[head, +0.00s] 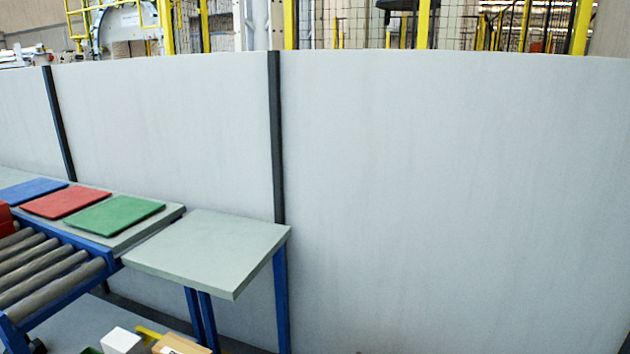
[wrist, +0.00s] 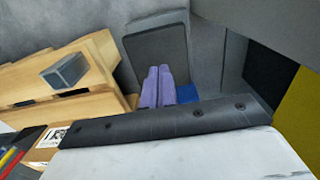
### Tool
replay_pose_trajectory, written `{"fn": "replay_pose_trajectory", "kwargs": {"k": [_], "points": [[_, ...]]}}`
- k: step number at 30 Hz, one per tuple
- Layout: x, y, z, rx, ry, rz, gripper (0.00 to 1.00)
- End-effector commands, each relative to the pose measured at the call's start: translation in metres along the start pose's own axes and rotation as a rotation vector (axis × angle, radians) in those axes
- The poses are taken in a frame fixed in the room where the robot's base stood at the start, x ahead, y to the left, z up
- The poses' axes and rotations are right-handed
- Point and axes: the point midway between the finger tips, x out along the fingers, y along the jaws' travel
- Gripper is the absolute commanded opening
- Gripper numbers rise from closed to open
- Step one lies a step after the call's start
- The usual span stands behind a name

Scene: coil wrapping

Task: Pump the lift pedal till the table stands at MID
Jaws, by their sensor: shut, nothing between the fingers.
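In the wrist view my gripper (wrist: 159,70) shows as two purple-grey fingers side by side, shut with nothing between them. They stick out past a black screwed edge. Behind the fingertips is a dark grey plate (wrist: 155,46) with rounded corners in a lighter grey surround; it may be the pedal, but I cannot tell, nor whether the fingers touch it. In the head view a grey-green table (head: 205,250) on blue legs stands at lower left of centre; I cannot tell whether it is the lift table. No MID mark is readable. My gripper is not in the head view.
Wooden boxes (wrist: 75,70) with a small grey block (wrist: 65,72) stand left of the fingers. A yellow surface (wrist: 302,110) is at right. In the head view are a roller conveyor (head: 45,268), coloured mats (head: 115,215) and a long pale wall (head: 450,190).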

Motion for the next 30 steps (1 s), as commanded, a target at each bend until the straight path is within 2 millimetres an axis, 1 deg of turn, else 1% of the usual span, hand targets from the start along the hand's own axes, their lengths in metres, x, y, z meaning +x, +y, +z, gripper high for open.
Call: {"fn": "replay_pose_trajectory", "kwargs": {"k": [11,30], "points": [[0.002,0.0,0.0,0.0,0.0,0.0,0.0],[0.02,0.001,0.002,-0.001,-0.002,0.003,0.0]]}}
